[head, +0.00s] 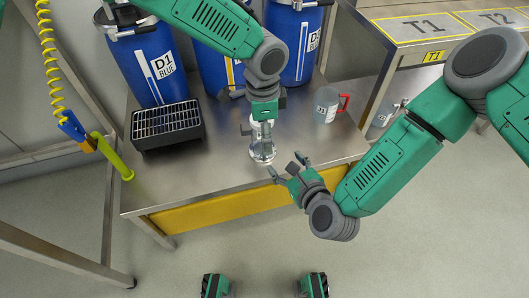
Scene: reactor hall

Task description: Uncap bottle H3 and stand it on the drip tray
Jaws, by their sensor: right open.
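A clear bottle (262,150) stands upright on the steel bench near its front edge; no label can be read on it. My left gripper (260,127) points down from above at the bottle's top and hides its neck and cap; I cannot tell whether its fingers touch the bottle. My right gripper (287,168) is open and empty, just right of and in front of the bottle, at the bench's front edge. The black drip tray (137,131) with its metal grate is on the bench to the left, with nothing standing on it.
Blue drums, one marked D1 BLUE (148,62), stand along the back. A clear jug (326,106) with a red handle stands right of the bottle. A yellow coiled hose (47,50) hangs at the left. The bench (205,165) is clear between tray and bottle.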

